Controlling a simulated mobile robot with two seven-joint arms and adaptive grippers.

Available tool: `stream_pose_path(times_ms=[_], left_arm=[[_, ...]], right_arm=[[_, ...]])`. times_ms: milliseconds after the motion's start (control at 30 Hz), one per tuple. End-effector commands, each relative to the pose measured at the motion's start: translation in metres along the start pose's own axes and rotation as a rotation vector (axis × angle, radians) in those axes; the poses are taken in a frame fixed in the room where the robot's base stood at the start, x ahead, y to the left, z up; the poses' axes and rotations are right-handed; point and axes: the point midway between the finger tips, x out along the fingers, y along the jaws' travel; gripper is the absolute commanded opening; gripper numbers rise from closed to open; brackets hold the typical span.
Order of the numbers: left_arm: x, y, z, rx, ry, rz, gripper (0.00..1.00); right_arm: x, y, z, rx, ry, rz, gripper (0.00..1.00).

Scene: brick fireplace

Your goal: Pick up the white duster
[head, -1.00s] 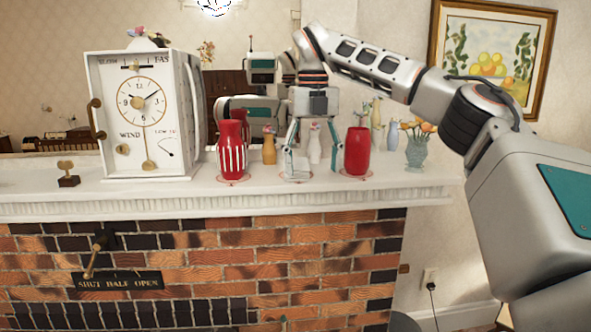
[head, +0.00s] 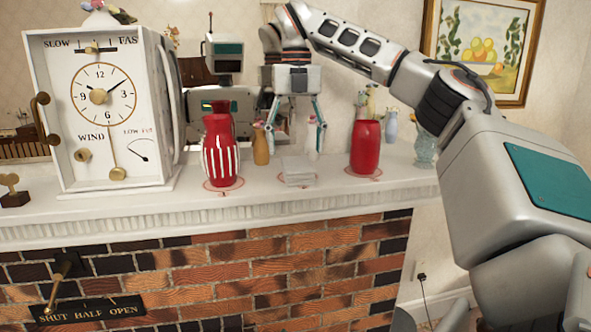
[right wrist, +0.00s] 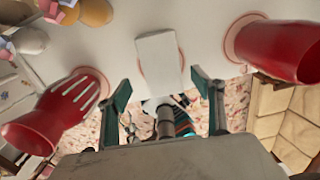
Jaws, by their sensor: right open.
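The white duster (head: 298,171) is a small white block lying on the mantel between two red vases. It also shows in the right wrist view (right wrist: 158,62), near the mantel's edge, ahead of the fingers. My right gripper (head: 295,138) is open and empty, pointing down above the duster, with a gap between the fingertips and it. In the right wrist view the two fingers (right wrist: 162,82) are spread, one to each side of the duster. My left gripper is not in view.
A red vase with white stripes (head: 221,152) stands left of the duster and a plain red vase (head: 365,148) right of it. A large white clock (head: 103,110) stands at the left. A mirror behind reflects the robot. The mantel front (head: 270,208) is clear.

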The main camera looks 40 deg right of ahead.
Motion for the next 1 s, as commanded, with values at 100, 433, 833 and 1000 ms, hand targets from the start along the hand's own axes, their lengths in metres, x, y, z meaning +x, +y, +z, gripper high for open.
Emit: stream_pose_path(times_ms=[100,433,833,1000], left_arm=[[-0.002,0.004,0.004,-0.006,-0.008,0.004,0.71],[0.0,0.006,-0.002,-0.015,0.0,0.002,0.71],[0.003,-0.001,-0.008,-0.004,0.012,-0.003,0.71],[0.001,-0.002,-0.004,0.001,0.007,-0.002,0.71]], right_arm=[[0.015,-0.003,0.001,0.0,0.003,-0.002,0.67],[0.05,-0.005,0.001,0.0,0.001,-0.001,0.67],[0.051,-0.005,0.001,0.0,0.0,-0.001,0.3],[0.051,-0.005,0.001,0.0,0.0,-0.001,0.25]])
